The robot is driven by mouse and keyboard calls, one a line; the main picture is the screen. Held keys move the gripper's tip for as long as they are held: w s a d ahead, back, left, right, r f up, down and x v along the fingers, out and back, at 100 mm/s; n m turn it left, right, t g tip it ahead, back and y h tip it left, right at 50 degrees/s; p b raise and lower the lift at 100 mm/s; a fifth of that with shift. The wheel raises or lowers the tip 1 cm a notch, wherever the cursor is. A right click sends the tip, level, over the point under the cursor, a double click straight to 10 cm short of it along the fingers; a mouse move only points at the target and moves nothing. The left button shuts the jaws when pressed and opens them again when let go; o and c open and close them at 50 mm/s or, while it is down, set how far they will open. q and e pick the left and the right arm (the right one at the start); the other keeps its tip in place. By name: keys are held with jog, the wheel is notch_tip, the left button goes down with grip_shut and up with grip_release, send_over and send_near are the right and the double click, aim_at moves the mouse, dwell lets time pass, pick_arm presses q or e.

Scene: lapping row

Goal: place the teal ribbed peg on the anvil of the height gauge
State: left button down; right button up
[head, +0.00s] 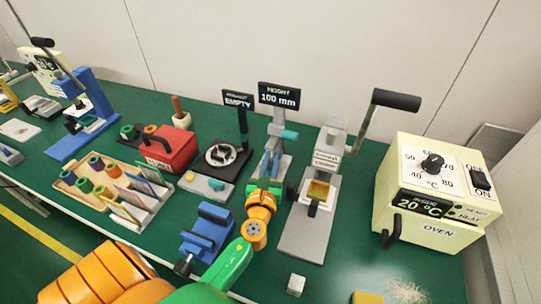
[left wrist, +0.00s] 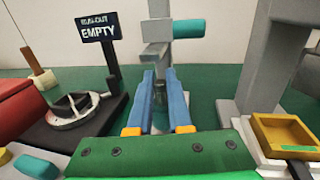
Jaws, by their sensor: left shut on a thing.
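The height gauge (head: 276,140) stands at the back centre under a sign reading 100 mm, with a teal part (head: 290,134) jutting right from its upright. In the left wrist view the gauge (left wrist: 157,32) is straight ahead. My left gripper (head: 270,166) reaches to the gauge's lower part. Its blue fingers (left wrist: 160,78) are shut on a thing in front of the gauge. A small greyish shape shows between them; I cannot tell whether it is the held thing or the anvil. I cannot make out the teal ribbed peg for sure. My right gripper is not in view.
A grey press (head: 312,215) with a lever stands close right of the gauge, and a black run-out stand (head: 222,160) close left. A blue vise (head: 207,232) is nearer. A wooden tray (head: 68,180) of pegs lies left. The oven (head: 430,190) is far right.

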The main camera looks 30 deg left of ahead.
aim_at(270, 159)
pick_arm(q)
jog(key=shift+w+a+r, duration=0.1)
jog(key=shift+w+a, duration=0.55)
jog(key=shift+w, duration=0.15)
jog(key=shift+w+a+f+b, duration=0.1)
jog(key=shift+a+f+b, duration=0.05)
jog(key=shift+f+b, duration=0.2)
jog(key=shift+w+a+f+b, duration=0.1)
jog(key=shift+f+b, duration=0.1)
jog(key=shift+f, duration=0.5)
jog(key=shift+r, duration=0.15)
jog(key=shift+f, duration=0.2)
jog(key=c, duration=0.8)
grip_release()
jog(key=shift+r, duration=0.1)
jog(key=shift+c, duration=0.2)
